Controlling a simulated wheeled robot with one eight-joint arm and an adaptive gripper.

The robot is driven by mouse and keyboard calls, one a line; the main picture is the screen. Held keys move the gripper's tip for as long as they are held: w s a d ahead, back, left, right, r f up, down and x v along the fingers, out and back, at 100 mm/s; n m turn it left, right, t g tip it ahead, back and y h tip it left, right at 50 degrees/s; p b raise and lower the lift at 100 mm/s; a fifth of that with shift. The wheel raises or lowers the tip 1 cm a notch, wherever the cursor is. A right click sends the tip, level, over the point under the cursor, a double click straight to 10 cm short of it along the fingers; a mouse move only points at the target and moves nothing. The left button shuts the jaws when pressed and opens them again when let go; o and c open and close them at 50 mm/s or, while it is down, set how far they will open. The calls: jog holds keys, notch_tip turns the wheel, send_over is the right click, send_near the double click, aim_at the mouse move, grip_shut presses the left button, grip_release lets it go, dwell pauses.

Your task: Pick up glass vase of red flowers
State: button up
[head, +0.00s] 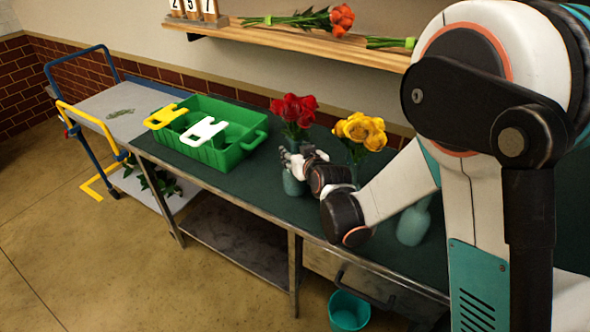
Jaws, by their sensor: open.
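The glass vase (293,185) of red flowers stands upright on the dark green table top (228,192), near its middle. Its red flowers (294,108) show above my gripper. My gripper (288,158) is at the vase's upper body, and its fingers overlap the glass in the head view. The fingers are open. I cannot tell whether they touch the glass or how far they reach around it. Part of the vase is hidden behind my gripper.
A vase of yellow flowers (360,131) stands just right, partly behind my arm. A pale teal vase (414,224) is farther right. A green crate (213,150) with yellow and white pieces sits left. A wooden shelf (290,38) with flowers is above. A cart (112,108) stands left.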

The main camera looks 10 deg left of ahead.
jog(key=shift+w+a+f, duration=0.2)
jog(key=shift+w, duration=0.2)
grip_shut()
jog(key=shift+r, duration=0.1)
